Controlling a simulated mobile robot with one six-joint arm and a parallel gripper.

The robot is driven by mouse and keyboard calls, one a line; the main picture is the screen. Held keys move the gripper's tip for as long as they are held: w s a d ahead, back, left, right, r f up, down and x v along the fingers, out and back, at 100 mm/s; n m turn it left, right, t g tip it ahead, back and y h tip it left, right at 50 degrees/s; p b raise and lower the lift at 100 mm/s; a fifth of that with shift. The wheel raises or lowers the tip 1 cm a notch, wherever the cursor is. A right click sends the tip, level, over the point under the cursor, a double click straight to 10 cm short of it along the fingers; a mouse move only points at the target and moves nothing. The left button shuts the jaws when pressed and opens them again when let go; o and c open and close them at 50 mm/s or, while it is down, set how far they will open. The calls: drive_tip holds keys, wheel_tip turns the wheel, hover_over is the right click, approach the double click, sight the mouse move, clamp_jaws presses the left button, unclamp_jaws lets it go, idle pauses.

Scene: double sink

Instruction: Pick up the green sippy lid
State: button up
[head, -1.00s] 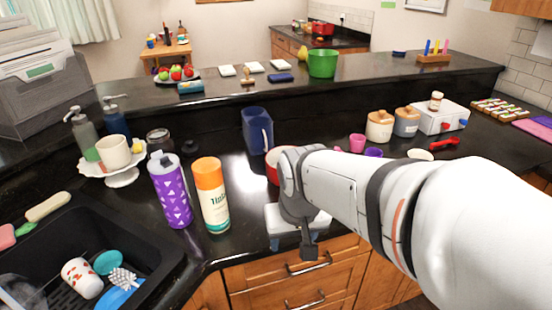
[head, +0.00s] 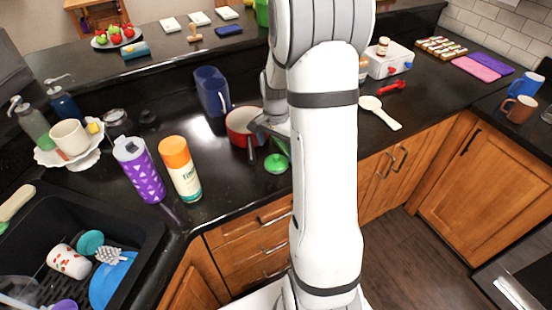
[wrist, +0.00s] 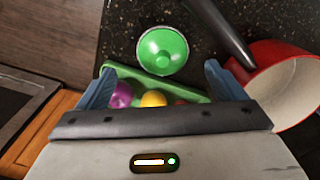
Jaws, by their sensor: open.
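The green sippy lid (head: 276,163) lies on the dark counter near its front edge, right of the red pot (head: 242,126). In the wrist view the lid (wrist: 162,50) is a round, domed green piece just beyond my fingertips. My gripper (wrist: 160,80) is open, with its blue fingers spread and nothing clasped between them. A green tray-like piece (wrist: 178,91) shows between and below the fingers, with purple and yellow round things partly hidden by my gripper. In the head view my arm hides part of the counter around the lid.
The red pot (wrist: 285,85) and its dark handle (wrist: 222,32) are close on the right in the wrist view. A blue pitcher (head: 212,91), an orange-capped bottle (head: 181,168) and a purple tumbler (head: 140,170) stand to the left. A white spoon rest (head: 380,112) lies right of my arm.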

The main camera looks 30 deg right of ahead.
sight(277, 157)
drive_tip(key=shift+w+f+p, duration=0.1)
drive_tip(key=shift+f+p, duration=0.2)
drive_tip(key=shift+f, duration=0.55)
drive_tip(key=shift+w+d+f+p, duration=0.15)
drive_tip(key=shift+f+p, duration=0.45)
drive_tip(key=shift+f, duration=1.5)
drive_tip(key=shift+c, duration=0.4)
drive_tip(key=c, duration=1)
